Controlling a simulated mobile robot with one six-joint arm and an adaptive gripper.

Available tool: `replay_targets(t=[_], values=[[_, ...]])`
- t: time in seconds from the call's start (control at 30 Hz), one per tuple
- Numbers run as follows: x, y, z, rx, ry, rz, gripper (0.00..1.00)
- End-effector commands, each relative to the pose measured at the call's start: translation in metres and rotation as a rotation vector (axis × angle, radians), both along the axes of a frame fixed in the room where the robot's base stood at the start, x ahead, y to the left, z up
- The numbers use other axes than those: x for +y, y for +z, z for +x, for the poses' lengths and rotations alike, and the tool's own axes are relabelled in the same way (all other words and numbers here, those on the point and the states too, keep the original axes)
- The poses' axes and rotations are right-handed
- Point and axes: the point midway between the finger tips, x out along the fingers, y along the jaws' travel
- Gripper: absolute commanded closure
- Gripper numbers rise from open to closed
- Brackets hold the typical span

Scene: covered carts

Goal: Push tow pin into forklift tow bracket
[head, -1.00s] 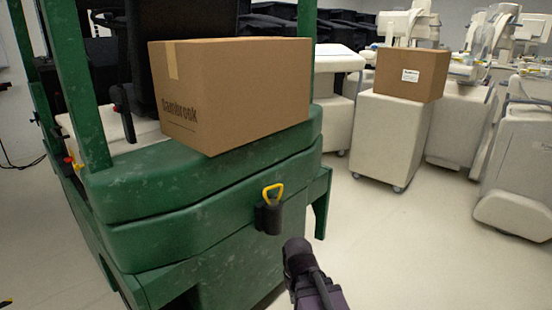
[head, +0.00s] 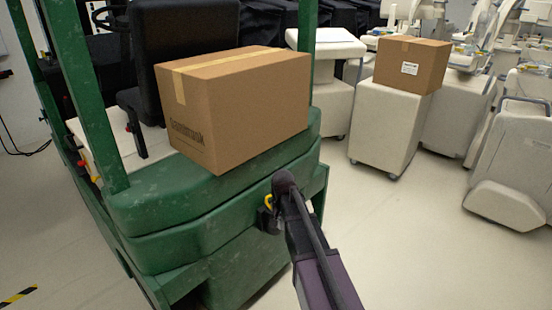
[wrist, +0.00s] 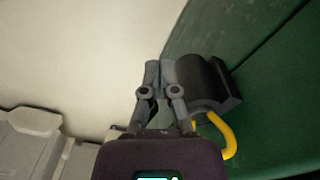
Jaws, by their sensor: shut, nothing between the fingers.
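The tow pin's yellow loop handle (head: 268,201) shows at the black tow bracket (head: 265,220) on the green forklift's rear, partly behind my arm. How deep the pin sits is hidden.
The green forklift (head: 215,210) carries a large cardboard box (head: 240,120) on its rear body, above the bracket. White covered carts (head: 388,130) stand at the right, one with a smaller box (head: 410,65). The floor (head: 415,240) between is clear.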

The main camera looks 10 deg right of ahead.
Motion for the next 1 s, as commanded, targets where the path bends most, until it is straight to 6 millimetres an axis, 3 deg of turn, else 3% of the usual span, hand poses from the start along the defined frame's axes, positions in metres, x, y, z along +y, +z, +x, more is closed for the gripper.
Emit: replay_targets(t=[0.03,0.5,0.7,1.0], values=[[0.000,0.021,0.014,0.000,-0.023,0.000,1.00],[-0.001,0.110,0.096,0.000,-0.250,0.000,1.00],[-0.001,0.132,0.118,0.000,-0.318,0.000,1.00],[-0.001,0.139,0.127,0.000,-0.351,0.000,1.00]])
